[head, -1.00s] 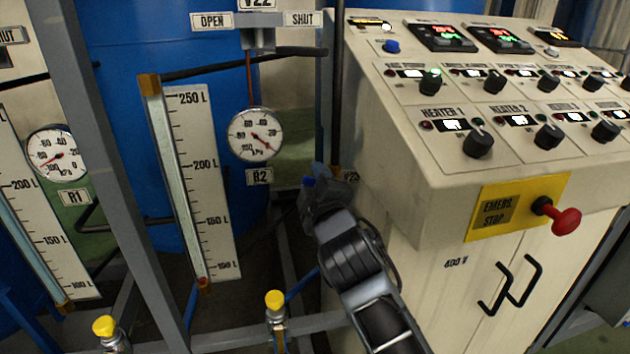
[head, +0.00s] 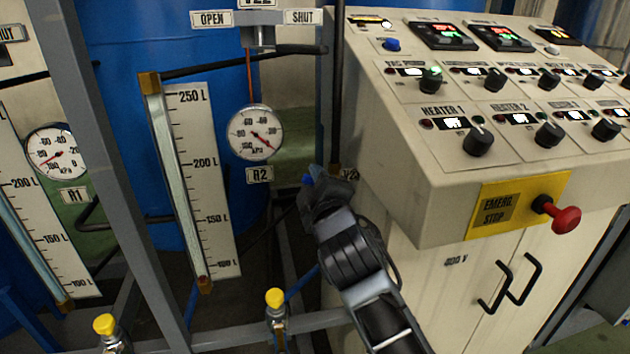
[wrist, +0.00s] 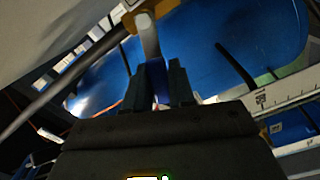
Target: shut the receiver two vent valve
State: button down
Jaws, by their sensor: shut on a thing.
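My gripper (head: 314,183) is beside the left side of the control console, below and right of the R2 gauge (head: 253,132). Its jaws are shut on a blue valve handle (head: 306,180), most of which they hide. In the wrist view the blue handle (wrist: 160,92) shows between the two fingers (wrist: 157,88), below a pale metal stem (wrist: 149,38) with a yellow fitting. A partly covered tag (head: 350,174), seemingly V23, is just right of the gripper. A V22 tag, cut off at the top, has OPEN (head: 212,18) and SHUT (head: 303,17) plates beside it.
The cream console (head: 400,190) with knobs and a red emergency stop (head: 566,219) stands close on the right. A grey upright (head: 119,170) and level scale (head: 205,170) are on the left. Yellow-capped valves (head: 275,298) sit low in front.

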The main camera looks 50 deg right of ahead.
jog(key=shift+w+a+f+n+p, duration=0.15)
jog(key=shift+f+n+p, duration=0.1)
jog(key=shift+n+p, duration=0.25)
jog(key=shift+s+a+f+n+p, duration=0.1)
jog(key=shift+f+n+p, duration=0.15)
jog(key=shift+n, duration=0.45)
jog(key=shift+f+n+p, duration=0.45)
jog(key=shift+f+n, duration=0.3)
jog(key=shift+n, duration=0.45)
jog(key=c, duration=1)
grip_release()
jog(key=shift+c, duration=0.2)
jog(key=b+v, duration=0.1)
jog(key=v, duration=0.6)
jog(key=shift+s+a+b, duration=0.25)
jog(key=shift+s+b, duration=0.05)
jog(key=shift+b, duration=0.1)
jog(key=shift+w, duration=0.1)
